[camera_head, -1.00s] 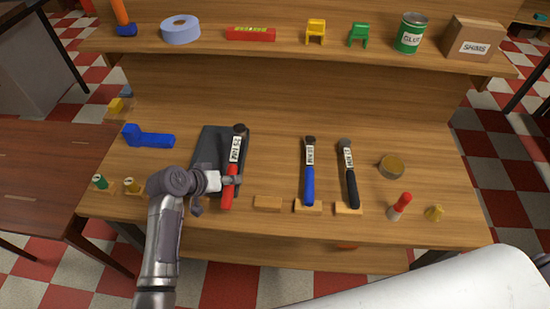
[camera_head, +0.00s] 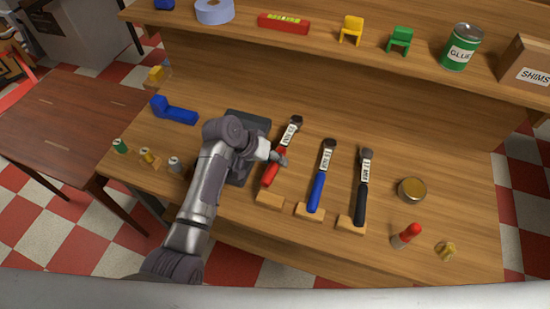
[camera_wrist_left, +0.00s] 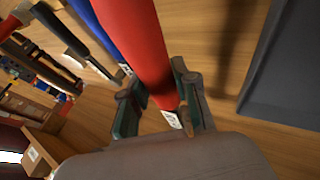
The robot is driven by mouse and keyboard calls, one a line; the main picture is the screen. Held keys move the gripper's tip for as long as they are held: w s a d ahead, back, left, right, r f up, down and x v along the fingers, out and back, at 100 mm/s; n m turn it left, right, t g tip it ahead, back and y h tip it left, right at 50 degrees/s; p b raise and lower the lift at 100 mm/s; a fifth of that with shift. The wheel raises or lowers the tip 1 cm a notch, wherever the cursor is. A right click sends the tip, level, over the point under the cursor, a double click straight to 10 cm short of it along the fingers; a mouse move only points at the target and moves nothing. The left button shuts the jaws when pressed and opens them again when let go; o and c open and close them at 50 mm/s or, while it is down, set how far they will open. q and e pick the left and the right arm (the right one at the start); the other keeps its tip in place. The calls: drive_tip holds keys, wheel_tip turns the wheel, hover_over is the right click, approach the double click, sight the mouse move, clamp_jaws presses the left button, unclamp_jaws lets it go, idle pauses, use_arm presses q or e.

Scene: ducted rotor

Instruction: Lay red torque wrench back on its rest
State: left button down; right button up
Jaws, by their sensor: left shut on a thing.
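The red torque wrench (camera_head: 270,175) has a red handle, a white label and a dark head. My left gripper (camera_head: 279,158) is shut around its handle; in the left wrist view the two fingers (camera_wrist_left: 160,102) close on the red handle (camera_wrist_left: 143,40). A shadow beside it suggests that it is held above the bench. Its handle end is just behind the empty wooden rest block (camera_head: 270,200), with its head pointing away and to the right. My right gripper is not in view.
A blue wrench (camera_head: 317,190) and a black wrench (camera_head: 361,195) lie on rest blocks to the right. The dark grey tray (camera_head: 248,119) is left of the red wrench. A red-topped piece (camera_head: 407,236) and a round tin (camera_head: 411,190) stand farther right. A shelf runs behind.

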use_arm(q)
drive_tip(key=shift+f+b, duration=0.65)
drive_tip(key=shift+f, duration=0.05)
wheel_tip(320, 180, down, 3)
drive_tip(key=shift+a+r+b, duration=0.1)
drive_tip(key=shift+b, duration=0.7)
drive_tip(key=shift+f+b, duration=0.35)
drive_tip(key=shift+f, duration=0.35)
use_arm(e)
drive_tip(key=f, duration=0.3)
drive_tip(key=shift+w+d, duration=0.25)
use_arm(q)
drive_tip(key=shift+f, duration=0.1)
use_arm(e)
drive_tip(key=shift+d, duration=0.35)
use_arm(q)
drive_tip(key=shift+f, duration=0.3)
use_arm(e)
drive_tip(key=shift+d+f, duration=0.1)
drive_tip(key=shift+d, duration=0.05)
use_arm(q)
drive_tip(key=c, duration=0.8)
unclamp_jaws()
drive_tip(key=shift+f, duration=0.1)
